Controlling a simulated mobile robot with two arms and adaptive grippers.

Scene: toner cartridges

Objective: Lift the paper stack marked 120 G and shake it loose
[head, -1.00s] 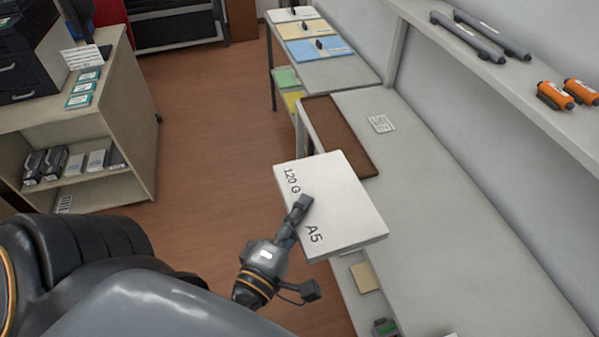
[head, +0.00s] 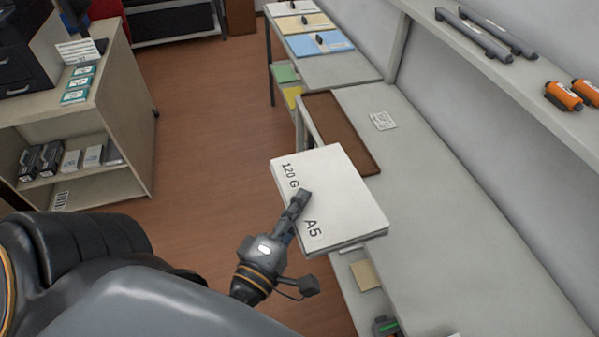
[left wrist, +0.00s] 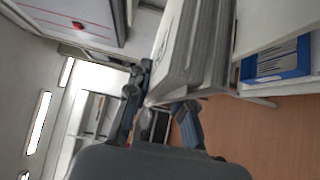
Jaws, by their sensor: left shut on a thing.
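The white paper stack marked 120 G and A5 (head: 340,196) is held above the long grey counter's left edge, near the brown tray. My left gripper (head: 301,198) is shut on its near left edge, with one finger lying on the top sheet. In the left wrist view the stack (left wrist: 190,45) sits between the two fingers (left wrist: 160,108), and its edge shows several layers slightly apart. My right gripper is not in view.
The brown tray (head: 365,160) lies on the counter (head: 450,225) with a small white label card (head: 383,120) beside it. A cabinet (head: 140,110) stands at left. Most of the counter is clear.

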